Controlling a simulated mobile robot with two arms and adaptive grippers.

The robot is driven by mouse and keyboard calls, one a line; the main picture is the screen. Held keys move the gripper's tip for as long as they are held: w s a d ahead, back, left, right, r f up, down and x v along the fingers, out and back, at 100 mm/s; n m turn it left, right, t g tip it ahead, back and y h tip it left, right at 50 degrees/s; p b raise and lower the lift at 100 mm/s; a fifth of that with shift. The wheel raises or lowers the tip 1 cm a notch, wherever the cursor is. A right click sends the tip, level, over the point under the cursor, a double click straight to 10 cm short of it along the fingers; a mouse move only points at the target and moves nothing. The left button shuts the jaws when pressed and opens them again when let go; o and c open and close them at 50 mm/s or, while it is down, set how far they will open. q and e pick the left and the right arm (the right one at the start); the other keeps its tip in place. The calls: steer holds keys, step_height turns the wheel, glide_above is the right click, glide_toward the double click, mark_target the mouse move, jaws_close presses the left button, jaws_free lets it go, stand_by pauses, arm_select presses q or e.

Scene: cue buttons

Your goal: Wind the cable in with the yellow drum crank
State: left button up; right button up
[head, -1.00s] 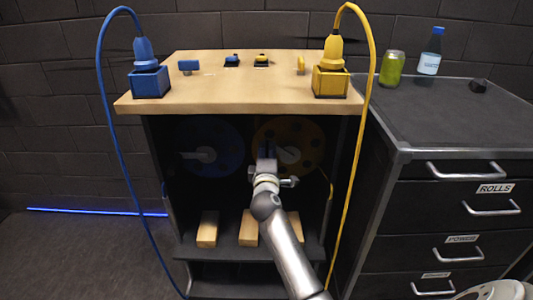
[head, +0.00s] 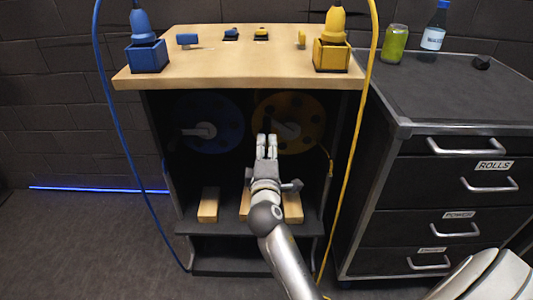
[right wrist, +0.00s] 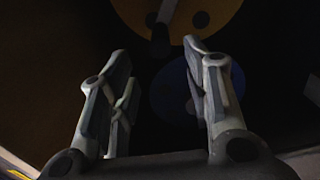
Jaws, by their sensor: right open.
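The yellow drum (head: 302,108) is inside the dark cabinet under the wooden top, right of the blue drum (head: 222,108). Its crank (head: 290,130) sticks out near the drum's middle. The yellow cable (head: 347,175) hangs from the yellow plug down the cabinet's right side. My right gripper (head: 266,143) is open in front of the cabinet, just below and left of the yellow crank. In the right wrist view, the open fingers (right wrist: 155,75) have nothing between them. The yellow drum (right wrist: 205,12) and dark crank (right wrist: 160,38) show beyond them. My left gripper is out of view.
Yellow (head: 331,55) and blue (head: 148,57) socket boxes stand on the wooden top (head: 240,72). Wooden blocks (head: 208,207) lie on the low shelf below the drums. The blue cable (head: 122,140) hangs at left. A drawer cabinet (head: 440,110) stands close at right.

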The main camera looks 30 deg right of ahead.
steer(key=shift+s+a, duration=0.3)
steer(key=shift+s, duration=0.3)
